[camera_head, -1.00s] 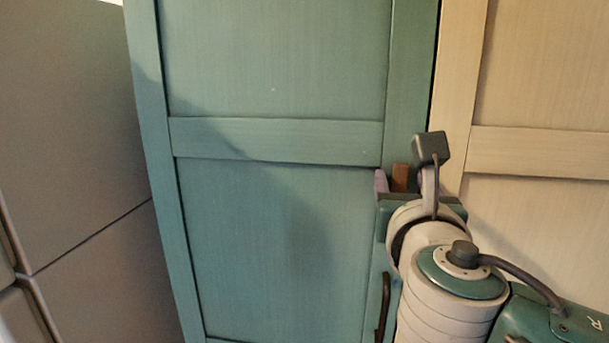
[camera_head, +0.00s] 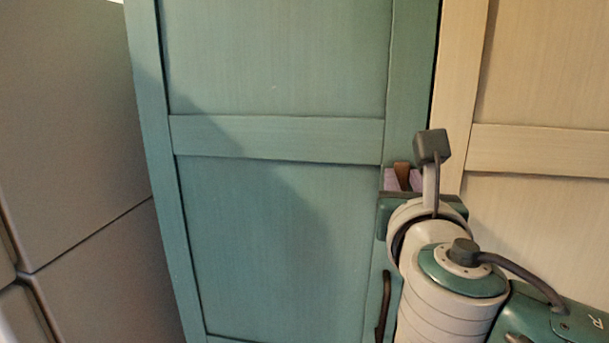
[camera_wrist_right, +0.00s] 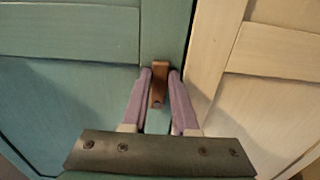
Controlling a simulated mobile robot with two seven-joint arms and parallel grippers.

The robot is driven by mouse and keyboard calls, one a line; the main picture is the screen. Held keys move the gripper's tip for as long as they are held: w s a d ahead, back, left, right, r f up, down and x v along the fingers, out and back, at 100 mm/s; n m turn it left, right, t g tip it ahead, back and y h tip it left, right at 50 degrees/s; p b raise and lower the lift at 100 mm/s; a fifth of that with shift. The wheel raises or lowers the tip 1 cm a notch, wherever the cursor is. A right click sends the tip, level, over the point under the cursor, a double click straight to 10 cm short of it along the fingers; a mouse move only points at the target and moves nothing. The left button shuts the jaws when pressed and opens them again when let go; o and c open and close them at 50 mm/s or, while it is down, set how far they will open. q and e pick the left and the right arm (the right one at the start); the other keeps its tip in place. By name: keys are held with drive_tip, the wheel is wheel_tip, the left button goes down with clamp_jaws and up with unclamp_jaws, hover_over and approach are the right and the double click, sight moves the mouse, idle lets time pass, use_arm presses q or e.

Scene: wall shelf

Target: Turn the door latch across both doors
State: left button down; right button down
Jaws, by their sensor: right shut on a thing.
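The brown latch (camera_wrist_right: 159,84) sits on the edge of the green door (camera_wrist_right: 85,105), beside the seam with the cream door (camera_wrist_right: 262,95). It stands roughly upright, on the green side only. My right gripper (camera_wrist_right: 160,74) has its two purple fingers on either side of the latch and is shut on it. In the head view the latch top (camera_head: 402,176) shows between the fingers of the right gripper (camera_head: 403,181); my wrist hides its lower part. The green door (camera_head: 270,235) and cream door (camera_head: 540,215) both look closed. My left gripper is not in view.
A dark handle (camera_head: 383,305) is on the green door below the latch, close to my right arm. A grey panelled surface (camera_head: 75,130) stands at the left. The front of the green door left of my arm is clear.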

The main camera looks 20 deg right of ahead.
drive_tip(key=d+f+m+b, duration=0.1)
drive_tip(key=m+b, duration=0.2)
drive_tip(key=m, duration=0.2)
drive_tip(key=s+d+f+m+b, duration=0.1)
drive_tip(key=m+b, duration=0.2)
drive_tip(key=m, duration=0.3)
drive_tip(key=s+d+f+m+b, duration=0.1)
drive_tip(key=f+m+b, duration=0.1)
drive_tip(key=m, duration=0.3)
drive_tip(key=shift+s+d+b, duration=0.15)
drive_tip(key=shift+d+b, duration=0.15)
drive_tip(key=shift+b, duration=0.2)
drive_tip(key=shift+m, duration=0.4)
drive_tip(key=c, duration=0.7)
unclamp_jaws()
